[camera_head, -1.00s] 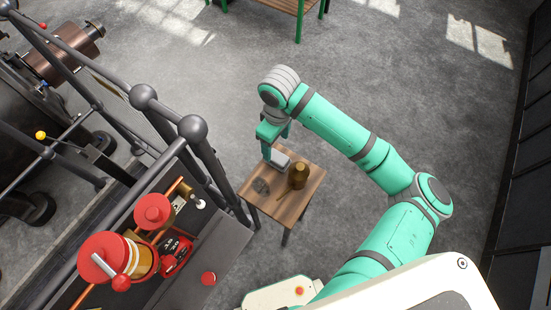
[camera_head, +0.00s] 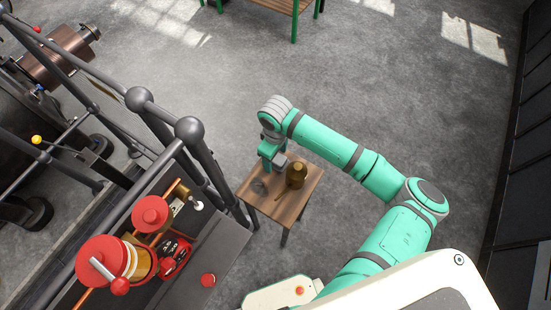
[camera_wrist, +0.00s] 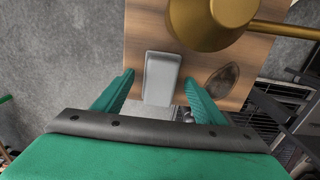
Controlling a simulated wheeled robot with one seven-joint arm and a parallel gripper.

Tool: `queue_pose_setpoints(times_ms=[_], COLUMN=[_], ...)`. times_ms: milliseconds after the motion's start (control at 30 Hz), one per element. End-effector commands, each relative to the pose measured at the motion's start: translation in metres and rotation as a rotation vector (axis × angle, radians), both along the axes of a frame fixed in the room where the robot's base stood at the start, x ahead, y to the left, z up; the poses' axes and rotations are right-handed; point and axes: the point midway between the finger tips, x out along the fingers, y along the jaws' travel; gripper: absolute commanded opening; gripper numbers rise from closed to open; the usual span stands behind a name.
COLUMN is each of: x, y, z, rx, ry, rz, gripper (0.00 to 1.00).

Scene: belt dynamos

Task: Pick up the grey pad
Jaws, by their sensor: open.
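The grey pad (camera_wrist: 161,77) is a pale, oblong block with rounded edges in the wrist view. It lies on a small wooden table (camera_head: 290,211), close to the table's edge. My gripper (camera_wrist: 158,85) is open, with one green finger on each side of the pad and gaps between. I cannot tell how far the fingertips are above the tabletop. In the head view my gripper (camera_head: 272,163) is over the table's far side and hides most of the pad.
A brass can (camera_head: 297,175) with a long spout stands beside the pad. A dark railing (camera_head: 211,163) and a bench with red-topped items (camera_head: 151,214) stand left of the table.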

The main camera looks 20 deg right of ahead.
Motion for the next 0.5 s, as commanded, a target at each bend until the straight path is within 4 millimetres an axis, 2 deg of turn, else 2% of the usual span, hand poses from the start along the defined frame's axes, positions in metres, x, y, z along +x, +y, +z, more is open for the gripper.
queue_pose_setpoints(times_ms=[267, 333, 467, 500], x=[-0.0001, -0.0001, -0.0001, -0.0001], y=[0.0001, 0.0001, 0.0001, 0.0001], z=[-0.0041, -0.0040, -0.0038, -0.0038], rx=[0.001, 0.000, 0.001, 0.001], ry=[-0.001, 0.000, -0.001, -0.001], rz=[0.000, 0.000, 0.000, 0.000], gripper=[0.65, 0.53, 0.22, 0.20])
